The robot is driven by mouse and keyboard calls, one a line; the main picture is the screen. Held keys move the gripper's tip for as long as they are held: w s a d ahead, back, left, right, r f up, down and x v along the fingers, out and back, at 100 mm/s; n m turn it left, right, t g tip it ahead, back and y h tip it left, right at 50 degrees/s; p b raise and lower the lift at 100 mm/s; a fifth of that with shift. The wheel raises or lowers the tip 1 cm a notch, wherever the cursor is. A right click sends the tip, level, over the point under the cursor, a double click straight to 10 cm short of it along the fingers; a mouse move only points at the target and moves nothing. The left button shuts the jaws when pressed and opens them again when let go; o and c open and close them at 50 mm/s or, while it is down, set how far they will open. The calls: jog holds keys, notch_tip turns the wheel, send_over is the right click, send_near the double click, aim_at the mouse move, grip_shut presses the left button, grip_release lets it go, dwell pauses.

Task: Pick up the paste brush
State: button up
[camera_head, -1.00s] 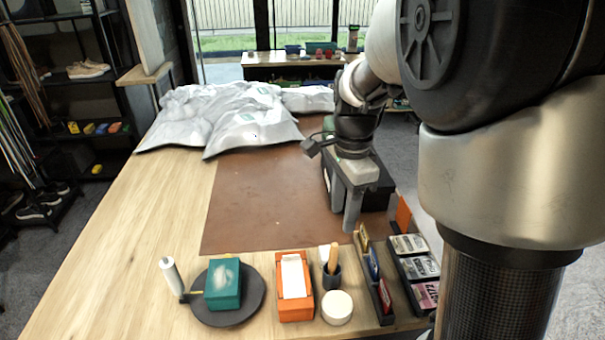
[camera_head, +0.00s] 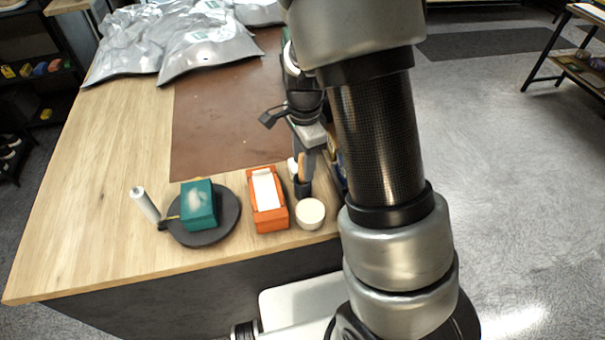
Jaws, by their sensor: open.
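A brush with a light wooden handle (camera_head: 302,166) stands upright in a small dark cup (camera_head: 302,188) near the table's front edge; I take it for the paste brush. Its lower end is hidden in the cup. My gripper (camera_head: 309,155) points down just behind and above the cup, close to the handle. It is open, with nothing visibly held. The fingertips are partly hidden, and I cannot tell whether the handle is between them.
A round white jar (camera_head: 310,213) stands in front of the cup, and an orange box (camera_head: 270,219) stands left of it. A dark round plate (camera_head: 223,231) holds a green box (camera_head: 198,206). A white roller (camera_head: 145,204) is further left. The brown mat (camera_head: 215,110) is largely clear.

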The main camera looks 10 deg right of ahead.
aim_at(302, 176)
jog(key=shift+w+a+f, duration=0.1)
jog(key=shift+w+f, duration=0.05)
jog(key=shift+f, duration=1.35)
grip_shut()
jog(key=shift+r, duration=0.15)
